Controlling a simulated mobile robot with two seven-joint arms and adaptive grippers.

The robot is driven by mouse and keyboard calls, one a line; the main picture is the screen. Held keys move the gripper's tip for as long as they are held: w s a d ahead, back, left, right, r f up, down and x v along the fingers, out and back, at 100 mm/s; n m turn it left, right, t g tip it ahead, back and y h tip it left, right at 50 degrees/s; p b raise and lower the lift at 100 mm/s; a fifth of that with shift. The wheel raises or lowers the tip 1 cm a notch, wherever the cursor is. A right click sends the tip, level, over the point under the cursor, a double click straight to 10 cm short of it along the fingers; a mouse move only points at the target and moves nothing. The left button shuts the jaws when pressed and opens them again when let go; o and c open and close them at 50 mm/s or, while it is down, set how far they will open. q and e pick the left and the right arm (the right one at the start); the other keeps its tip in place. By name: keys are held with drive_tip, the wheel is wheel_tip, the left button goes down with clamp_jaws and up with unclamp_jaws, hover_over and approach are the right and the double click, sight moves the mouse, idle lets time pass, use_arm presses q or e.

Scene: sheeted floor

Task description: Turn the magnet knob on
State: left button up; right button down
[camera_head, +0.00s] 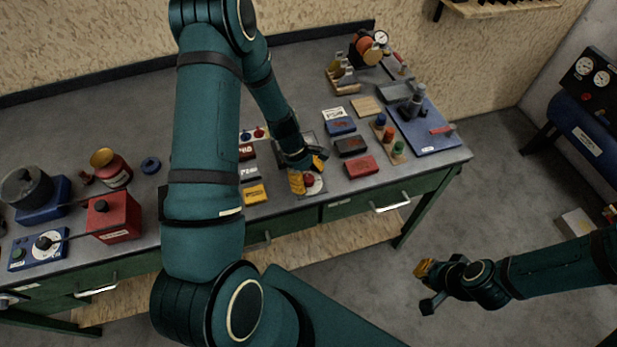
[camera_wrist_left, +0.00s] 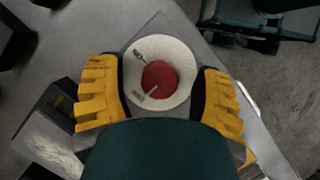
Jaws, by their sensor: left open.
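The magnet knob (camera_wrist_left: 160,80) is a red round knob with a pale pointer line, set on a white round dial (camera_wrist_left: 178,54) with small dark labels. In the left wrist view it lies between the two yellow fingers of my left gripper (camera_wrist_left: 160,100), which is open, with a gap on both sides. In the head view the knob (camera_head: 309,180) is partly hidden by my left gripper (camera_head: 308,175), which points down at it near the bench's front edge. My right gripper (camera_head: 428,284) hangs over the floor at the right, away from the bench; its finger gap is unclear.
The bench (camera_head: 300,80) holds several small coloured boxes, such as a red box (camera_head: 361,166) right of the knob and a yellow one (camera_head: 254,194) left of it. A blue plate (camera_head: 425,135) carries a device at the right. The floor (camera_head: 370,270) in front is clear.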

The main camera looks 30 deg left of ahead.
use_arm(q)
clamp_jaws()
drive_tip(key=shift+m, duration=0.3)
drive_tip(key=m, duration=0.2)
drive_tip(key=m+g, duration=0.1)
drive_tip(key=shift+m+g+y, duration=0.3)
drive_tip(key=shift+m, duration=0.1)
drive_tip(key=m, duration=0.2)
drive_tip(key=m+g+b, duration=0.1)
drive_tip(key=m, duration=0.1)
drive_tip(key=shift+f+g+y, duration=0.1)
drive_tip(key=shift+g+y, duration=0.2)
drive_tip(key=shift+y, duration=0.1)
drive_tip(key=m, duration=0.2)
drive_tip(key=m+y+b, duration=0.1)
drive_tip(key=m, duration=0.2)
drive_tip(key=shift+s+g+y, duration=0.1)
drive_tip(key=shift+g+y, duration=0.2)
drive_tip(key=shift+g, duration=0.1)
drive_tip(key=shift+m+y+b, duration=0.35)
drive_tip(key=shift+m+y, duration=0.45)
drive_tip(key=shift+m, duration=1.4)
